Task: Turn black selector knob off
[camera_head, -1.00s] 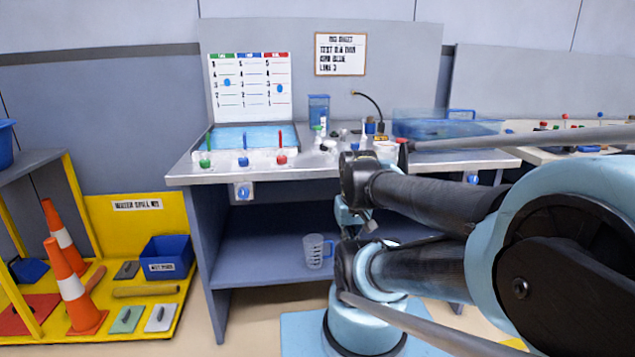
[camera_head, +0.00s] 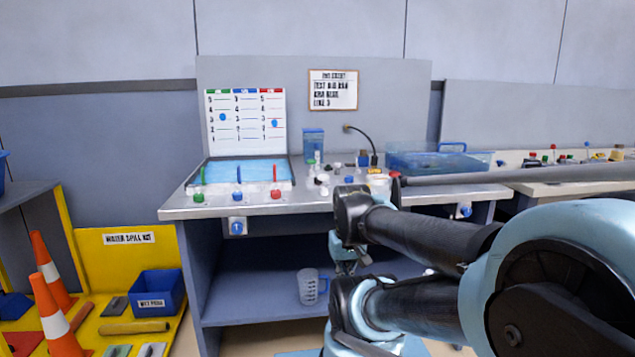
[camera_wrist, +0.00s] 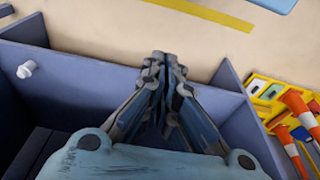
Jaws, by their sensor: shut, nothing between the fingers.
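My gripper (camera_wrist: 165,62) is shut and empty in the wrist view, its fingertips together over the edge of a blue-grey panel with beige floor beyond. In the head view, my arm reaches toward the bench's front, and the fingers are not clear. I cannot make out a black selector knob in either view. Two blue round controls sit on the bench's front: a left one (camera_head: 237,227) and a right one (camera_head: 464,210). A small white cylindrical fitting (camera_wrist: 27,69) shows on the panel in the wrist view, well left of my gripper.
The metal bench (camera_head: 330,202) holds a blue tray (camera_head: 240,170), coloured knobs and small bottles. A clear jug (camera_head: 311,288) stands on the lower shelf. A yellow spill-kit stand (camera_head: 125,262) with traffic cones (camera_head: 58,318) is at left. A second bench (camera_head: 545,175) stands at right.

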